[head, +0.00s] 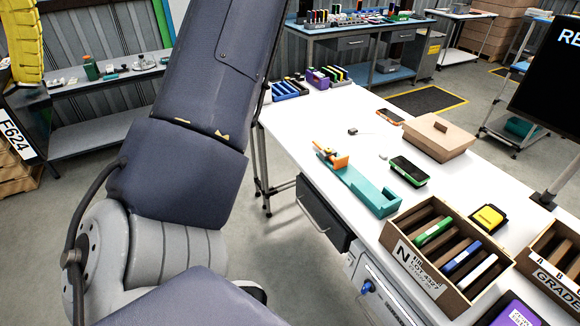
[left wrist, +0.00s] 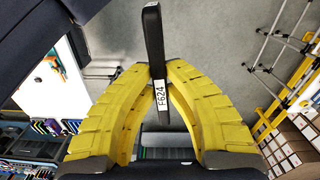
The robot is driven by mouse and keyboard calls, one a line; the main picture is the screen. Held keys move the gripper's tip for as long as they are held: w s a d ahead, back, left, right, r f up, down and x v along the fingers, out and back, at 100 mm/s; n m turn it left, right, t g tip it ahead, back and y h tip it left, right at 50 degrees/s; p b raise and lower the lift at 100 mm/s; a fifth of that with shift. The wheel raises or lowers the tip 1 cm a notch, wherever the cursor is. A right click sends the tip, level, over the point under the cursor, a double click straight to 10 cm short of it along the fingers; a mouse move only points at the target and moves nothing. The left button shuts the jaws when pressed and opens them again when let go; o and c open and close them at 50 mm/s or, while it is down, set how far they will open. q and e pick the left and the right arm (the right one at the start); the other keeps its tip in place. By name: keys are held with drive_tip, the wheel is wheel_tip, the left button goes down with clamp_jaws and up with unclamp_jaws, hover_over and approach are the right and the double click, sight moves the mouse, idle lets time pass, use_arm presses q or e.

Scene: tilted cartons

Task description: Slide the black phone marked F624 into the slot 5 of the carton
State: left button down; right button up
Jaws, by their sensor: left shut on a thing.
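The black phone marked F624 (left wrist: 155,55) is held upright between the yellow fingers of my left gripper (left wrist: 158,70) in the left wrist view. Its white label faces the camera. In the head view, the left gripper's yellow finger (head: 27,40) and the phone's label (head: 15,138) show at the far left edge, away from the white table. A brown slotted carton (head: 485,288) marked N stands at the table's near right. Green, blue and white items stand in some slots; other slots look empty. Its slot numbers cannot be read. My right gripper is not in view.
A second carton (head: 541,279) marked GRADE is cut off at the right edge. A teal tape dispenser (head: 372,192), a green-edged phone (head: 409,171), a yellow item (head: 489,217) and a lidded box (head: 437,137) lie around. A purple item (head: 515,312) sits at the near edge.

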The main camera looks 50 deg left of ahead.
use_arm(q)
drive_tip(key=w+d+r+n, duration=0.2)
drive_tip(key=w+d+r, duration=0.3)
drive_tip(key=d, duration=0.3)
drive_tip(key=w+d+r+n, duration=0.2)
drive_tip(key=w+d+r, duration=0.25)
drive_tip(key=d, duration=0.35)
drive_tip(key=w+d+f+n, duration=0.3)
drive_tip(key=w+d, duration=0.5)
drive_tip(key=w, duration=0.4)
drive_tip(key=w+d+f+n, duration=0.35)
drive_tip(key=w+d, duration=0.45)
drive_tip(key=w, duration=0.4)
drive_tip(key=w+d+f+n, duration=0.2)
drive_tip(key=w+f+n, duration=0.2)
drive_tip(key=w+f, duration=1.35)
drive_tip(key=shift+n, duration=0.95)
drive_tip(key=shift+w+a+f, duration=1.8)
drive_tip(key=shift+a+f, duration=0.15)
drive_tip(key=shift+f, duration=3.5)
drive_tip(key=shift+w+a+f, duration=1.8)
drive_tip(key=shift+a+f, duration=0.1)
drive_tip(key=shift+f, duration=3.6)
drive_tip(key=shift+w+a+f, duration=1.8)
drive_tip(key=shift+a+f, duration=0.15)
drive_tip(key=shift+f, duration=3.5)
